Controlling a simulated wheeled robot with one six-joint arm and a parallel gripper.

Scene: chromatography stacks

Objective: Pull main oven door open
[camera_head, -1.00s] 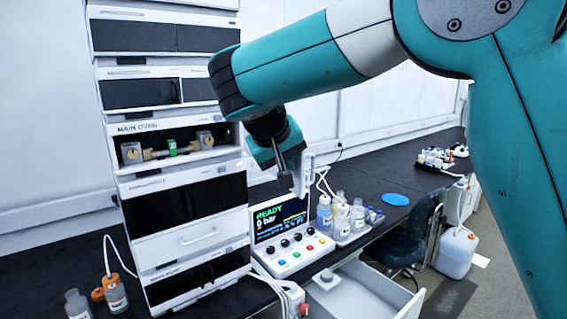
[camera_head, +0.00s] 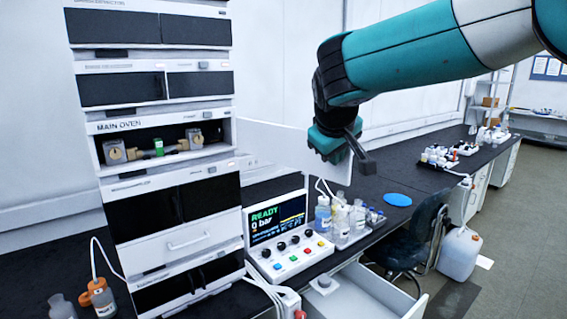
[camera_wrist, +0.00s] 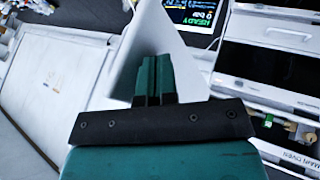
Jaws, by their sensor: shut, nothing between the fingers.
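The main oven (camera_head: 118,127) is the open bay in the tall white stack at left in the head view. Its white door (camera_head: 285,150) stands swung wide out to the right of the bay, broad face showing. A green-marked fitting (camera_head: 158,147) shows inside. My gripper (camera_head: 345,150) is at the outer end of the door, overlapping it in the picture. In the wrist view my gripper (camera_wrist: 153,68) is shut and empty, its teal fingers in front of a white panel (camera_wrist: 160,25), apparently the door. Contact cannot be told.
A control box (camera_head: 278,225) reading READY, 0 bar stands right of the stack. Bottles (camera_head: 340,217) stand behind it on the black bench. A white drawer (camera_head: 370,290) is pulled out below, near a dark chair (camera_head: 412,240). Floor is free at right.

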